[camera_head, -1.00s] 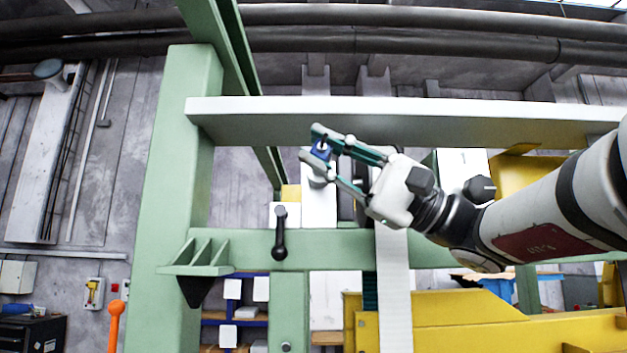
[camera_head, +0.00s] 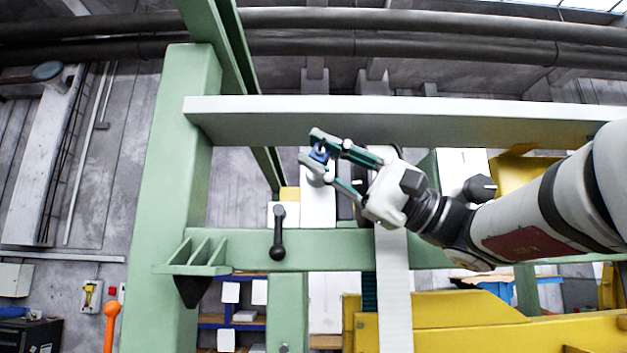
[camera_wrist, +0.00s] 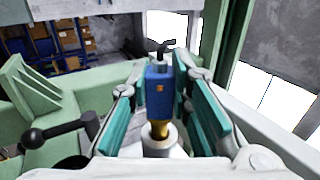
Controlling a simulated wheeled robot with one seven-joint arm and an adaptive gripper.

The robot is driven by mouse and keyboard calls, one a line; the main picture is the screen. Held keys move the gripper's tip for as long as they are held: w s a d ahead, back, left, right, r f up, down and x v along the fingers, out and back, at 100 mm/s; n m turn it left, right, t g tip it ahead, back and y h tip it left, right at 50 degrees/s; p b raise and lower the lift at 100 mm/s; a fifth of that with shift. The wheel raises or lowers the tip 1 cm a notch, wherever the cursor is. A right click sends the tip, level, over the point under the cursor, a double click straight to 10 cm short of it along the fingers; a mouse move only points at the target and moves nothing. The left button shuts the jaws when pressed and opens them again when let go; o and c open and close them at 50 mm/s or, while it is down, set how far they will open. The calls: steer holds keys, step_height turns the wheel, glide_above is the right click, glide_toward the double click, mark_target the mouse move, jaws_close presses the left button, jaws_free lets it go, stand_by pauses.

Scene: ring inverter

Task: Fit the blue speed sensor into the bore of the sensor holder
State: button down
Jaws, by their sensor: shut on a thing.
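The blue speed sensor (camera_head: 319,154) is upright between the fingertips of my gripper (camera_head: 312,147), which is shut on it. In the wrist view the sensor (camera_wrist: 160,88) shows a blue body, a dark cable stub on top and a brass lower end. The sensor holder (camera_wrist: 160,146) is a pale round piece directly below it. The brass end meets the holder's top at the bore; how deep it sits I cannot tell. In the head view the holder (camera_head: 315,178) is partly hidden by the lower finger.
A black clamp lever (camera_head: 278,236) stands left of the holder, and its ball knob (camera_wrist: 33,137) shows in the wrist view. A grey beam (camera_head: 400,123) runs above my gripper. A green post (camera_head: 170,190) stands left, and a green crossbar (camera_head: 330,246) lies below.

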steer(key=shift+w+b, duration=0.4)
steer(key=shift+w, duration=0.9)
steer(key=c, duration=1.4)
jaws_free()
steer(key=v, duration=1.2)
steer(key=shift+s, duration=0.1)
